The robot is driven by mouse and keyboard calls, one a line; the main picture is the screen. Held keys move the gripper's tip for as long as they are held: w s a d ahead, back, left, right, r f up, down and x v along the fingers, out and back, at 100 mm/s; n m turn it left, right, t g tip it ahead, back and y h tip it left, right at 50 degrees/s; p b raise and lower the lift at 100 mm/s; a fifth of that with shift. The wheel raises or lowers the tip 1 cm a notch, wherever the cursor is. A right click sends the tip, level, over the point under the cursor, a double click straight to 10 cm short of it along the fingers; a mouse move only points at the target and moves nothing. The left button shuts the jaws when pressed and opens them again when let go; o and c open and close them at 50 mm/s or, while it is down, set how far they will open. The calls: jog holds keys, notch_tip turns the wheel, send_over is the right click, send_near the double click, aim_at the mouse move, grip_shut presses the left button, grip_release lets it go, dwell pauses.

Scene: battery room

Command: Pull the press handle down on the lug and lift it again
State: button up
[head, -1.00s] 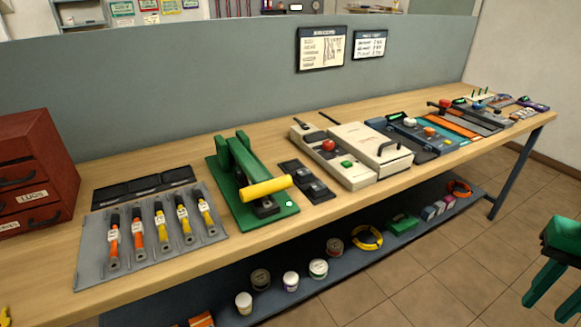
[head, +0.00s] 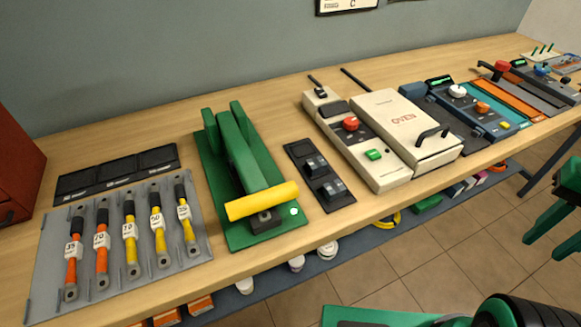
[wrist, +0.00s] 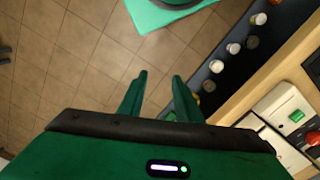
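The green press (head: 212,170) stands on the bench, left of centre in the head view. Its yellow handle bar (head: 262,201) crosses the front end of a green lever (head: 245,165) that slopes down from the two rear uprights. A dark block (head: 265,222) sits under the handle on the base plate; I cannot make out a lug in it. My gripper (head: 546,228) is at the right edge of the head view, in front of the bench and far from the handle. In the wrist view my gripper (wrist: 158,92) points down over the floor, its green fingers apart with nothing between them.
A grey tray (head: 205,240) with several tagged cable pieces lies left of the press. A red drawer cabinet (head: 15,170) is at far left. Bench space before the press is narrow.

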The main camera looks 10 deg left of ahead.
jog(key=o, duration=0.4)
jog(key=shift+a+r, duration=0.1)
jog(key=shift+c, duration=0.2)
jog(key=w+a+r+n, duration=0.4)
jog(key=w+a+n, duration=0.3)
jog(key=a, duration=0.2)
jog(key=w+a+r+n, duration=0.3)
jog(key=w+a+n, duration=0.35)
jog(key=a, duration=0.25)
jog(key=n+g+h, duration=0.1)
jog(key=n+g, duration=0.1)
jog(key=n, duration=1.5)
send_near(287, 184)
jog(key=x, duration=0.9)
jog(key=shift+f, duration=0.3)
jog(key=shift+r, duration=0.1)
grip_shut()
